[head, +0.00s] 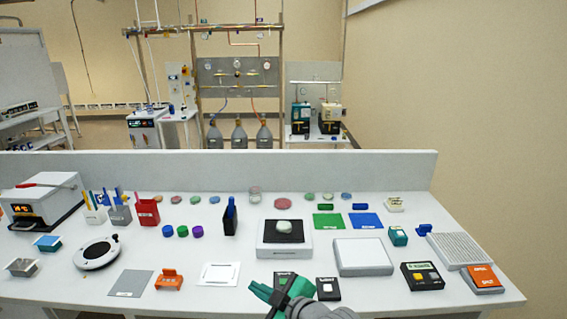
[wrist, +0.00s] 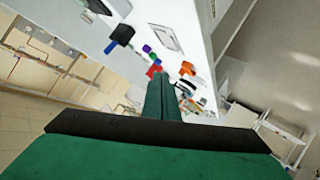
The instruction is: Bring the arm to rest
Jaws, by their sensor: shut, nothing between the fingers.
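My gripper (head: 258,289) shows at the bottom middle of the head view, its green fingers pointing left above the front part of the white bench (head: 70,278). In the wrist view my gripper (wrist: 161,80) has its two green fingers together with nothing between them. My arm comes in from the bottom edge, and most of it is out of view. The wrist view is steeply tilted, with the bench top across its upper middle.
A balance-like device with a round white piece (head: 284,228) stands behind my gripper. A grey-white flat box (head: 362,256) and a black device (head: 424,276) are to the right. An orange holder (head: 169,279) and a white square plate (head: 219,274) lie to the left.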

